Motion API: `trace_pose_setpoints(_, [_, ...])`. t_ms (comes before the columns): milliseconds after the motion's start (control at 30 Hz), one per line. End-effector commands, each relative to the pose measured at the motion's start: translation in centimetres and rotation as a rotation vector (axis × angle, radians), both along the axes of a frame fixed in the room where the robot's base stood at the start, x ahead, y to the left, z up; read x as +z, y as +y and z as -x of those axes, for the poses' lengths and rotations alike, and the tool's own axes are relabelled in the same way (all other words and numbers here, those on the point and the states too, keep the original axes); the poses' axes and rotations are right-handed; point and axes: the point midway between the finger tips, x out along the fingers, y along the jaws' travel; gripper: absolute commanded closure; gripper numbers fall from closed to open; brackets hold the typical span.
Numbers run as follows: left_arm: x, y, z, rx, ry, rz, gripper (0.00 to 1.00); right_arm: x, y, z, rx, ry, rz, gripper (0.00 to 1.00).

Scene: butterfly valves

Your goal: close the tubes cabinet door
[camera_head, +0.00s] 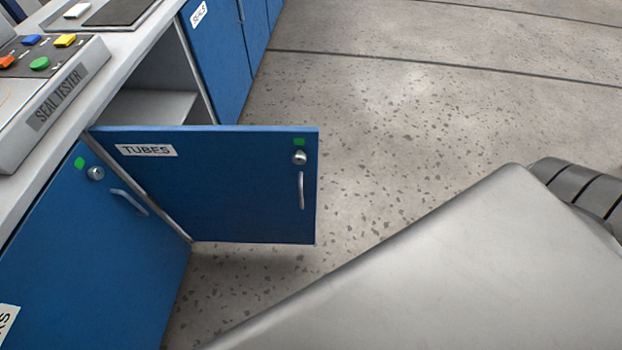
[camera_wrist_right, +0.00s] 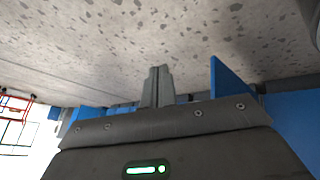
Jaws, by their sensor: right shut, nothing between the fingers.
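The blue tubes cabinet door (camera_head: 230,190) stands wide open in the head view, with a white TUBES label (camera_head: 146,150), a round lock with a green mark and a metal handle (camera_head: 301,190) near its free edge. The open cabinet (camera_head: 150,103) behind it shows a grey shelf. In the right wrist view my right gripper (camera_wrist_right: 158,72) is shut and empty, its fingers together. A blue panel (camera_wrist_right: 230,78), which looks like the open door, stands to the right of the fingers, apart from them. My left gripper is in neither view.
A closed blue cabinet door (camera_head: 100,250) is at the lower left, another labelled one (camera_head: 215,55) beyond the opening. The seal tester (camera_head: 55,100) stands on the worktop above. The speckled floor (camera_head: 400,120) right of the open door is clear. My own arm fills the lower right.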

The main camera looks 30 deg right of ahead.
Motion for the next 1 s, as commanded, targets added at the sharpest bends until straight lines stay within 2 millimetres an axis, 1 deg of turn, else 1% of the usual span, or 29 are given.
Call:
trace_pose_setpoints(33, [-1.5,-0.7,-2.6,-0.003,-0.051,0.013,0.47,-0.2,-1.0,-3.6,0.078,-0.105,0.029,1.00])
trace_pose_setpoints(67, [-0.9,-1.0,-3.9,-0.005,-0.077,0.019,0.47,1.2,-1.3,-5.5,0.132,-0.167,0.047,1.00])
trace_pose_setpoints(100, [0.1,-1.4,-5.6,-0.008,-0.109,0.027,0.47,3.3,-1.4,-8.0,0.206,-0.250,0.076,1.00])
trace_pose_setpoints(167, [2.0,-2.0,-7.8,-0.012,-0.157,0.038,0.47,7.0,-0.8,-11.1,0.327,-0.374,0.124,1.00])
trace_pose_setpoints(200, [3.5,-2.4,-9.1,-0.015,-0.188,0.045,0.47,9.7,-0.1,-12.9,0.413,-0.457,0.162,1.00])
trace_pose_setpoints(267, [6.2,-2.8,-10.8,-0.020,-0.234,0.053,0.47,13.9,1.7,-14.8,0.548,-0.581,0.223,1.00])
trace_pose_setpoints(300, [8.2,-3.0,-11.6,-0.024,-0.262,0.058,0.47,16.8,3.2,-15.7,0.639,-0.663,0.265,1.00])
trace_pose_setpoints(367, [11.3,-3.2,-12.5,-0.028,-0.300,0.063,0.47,21.1,5.7,-16.3,0.773,-0.780,0.331,1.00])
trace_pose_setpoints(400, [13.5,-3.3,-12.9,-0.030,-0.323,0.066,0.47,23.8,7.5,-16.2,0.859,-0.854,0.376,1.00])
trace_pose_setpoints(467, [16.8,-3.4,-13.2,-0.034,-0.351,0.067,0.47,27.7,10.2,-15.7,0.975,-0.960,0.440,1.00])
trace_pose_setpoints(500, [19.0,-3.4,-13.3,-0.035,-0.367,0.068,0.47,30.1,11.9,-15.2,1.044,-1.022,0.482,1.00])
trace_pose_setpoints(533, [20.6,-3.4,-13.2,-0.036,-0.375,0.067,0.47,31.9,13.1,-14.7,1.089,-1.069,0.511,1.00])
trace_pose_setpoints(600, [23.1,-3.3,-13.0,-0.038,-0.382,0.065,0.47,34.5,15.5,-13.4,1.180,-1.160,0.570,1.00])
trace_pose_setpoints(667, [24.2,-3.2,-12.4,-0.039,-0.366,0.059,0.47,35.7,17.2,-12.3,1.245,-1.223,0.613,1.00])
trace_pose_setpoints(700, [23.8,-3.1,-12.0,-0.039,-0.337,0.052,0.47,35.7,17.5,-12.0,1.269,-1.239,0.636,1.00])
trace_pose_setpoints(767, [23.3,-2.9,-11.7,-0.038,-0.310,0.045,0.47,35.6,17.4,-12.0,1.281,-1.251,0.663,1.00])
trace_pose_setpoints(1000, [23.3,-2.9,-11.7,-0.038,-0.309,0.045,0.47,35.6,17.7,-12.4,1.285,-1.256,0.684,1.00])
